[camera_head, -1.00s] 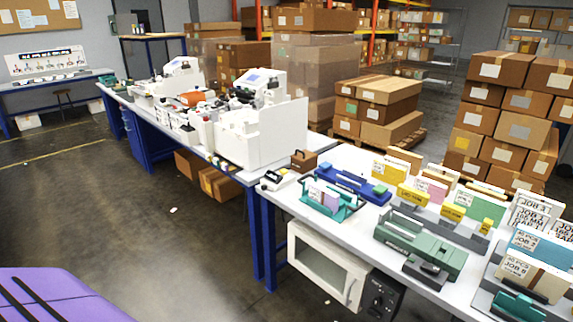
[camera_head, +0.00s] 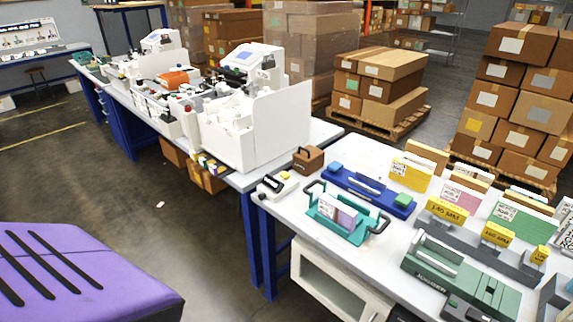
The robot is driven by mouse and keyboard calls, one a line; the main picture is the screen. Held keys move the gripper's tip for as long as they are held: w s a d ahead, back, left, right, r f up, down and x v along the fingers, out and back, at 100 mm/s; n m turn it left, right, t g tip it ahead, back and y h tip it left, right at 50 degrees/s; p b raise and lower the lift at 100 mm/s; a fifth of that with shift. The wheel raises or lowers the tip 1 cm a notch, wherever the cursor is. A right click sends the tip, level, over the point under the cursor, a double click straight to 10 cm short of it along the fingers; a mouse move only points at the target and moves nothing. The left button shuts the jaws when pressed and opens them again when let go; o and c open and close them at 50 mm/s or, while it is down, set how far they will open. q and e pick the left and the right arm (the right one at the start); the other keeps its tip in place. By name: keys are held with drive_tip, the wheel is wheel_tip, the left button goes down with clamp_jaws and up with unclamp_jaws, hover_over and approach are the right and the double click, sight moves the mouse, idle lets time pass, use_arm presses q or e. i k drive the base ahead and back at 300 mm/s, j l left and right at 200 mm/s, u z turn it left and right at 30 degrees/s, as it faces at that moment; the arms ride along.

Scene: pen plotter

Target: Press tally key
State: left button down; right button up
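No part is clearly marked as the tally key. A small white device (camera_head: 278,185) with a dark display and a small key-like part sits on the front left corner of the near white table (camera_head: 300,207). It looks like a counter, but it is too small to read. Neither of my grippers shows in the view, and nothing is seen touching the device.
Beside the device stand a brown block with a handle (camera_head: 308,159), a teal handled tray (camera_head: 348,215) and a blue fixture (camera_head: 360,190). A green jogger (camera_head: 450,275) is to the right. White machines (camera_head: 255,110) fill the bench behind. Open floor (camera_head: 150,240) lies left of the table.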

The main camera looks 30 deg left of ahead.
sight(285, 175)
drive_tip(key=i+j, duration=0.25)
drive_tip(key=i+j+z, duration=0.1)
drive_tip(key=i+j, duration=0.15)
drive_tip(key=j, duration=0.25)
drive_tip(key=i+j, duration=0.2)
drive_tip(key=j, duration=0.2)
drive_tip(key=i+j, duration=0.25)
drive_tip(key=j+z, duration=0.05)
drive_tip(key=j, duration=0.05)
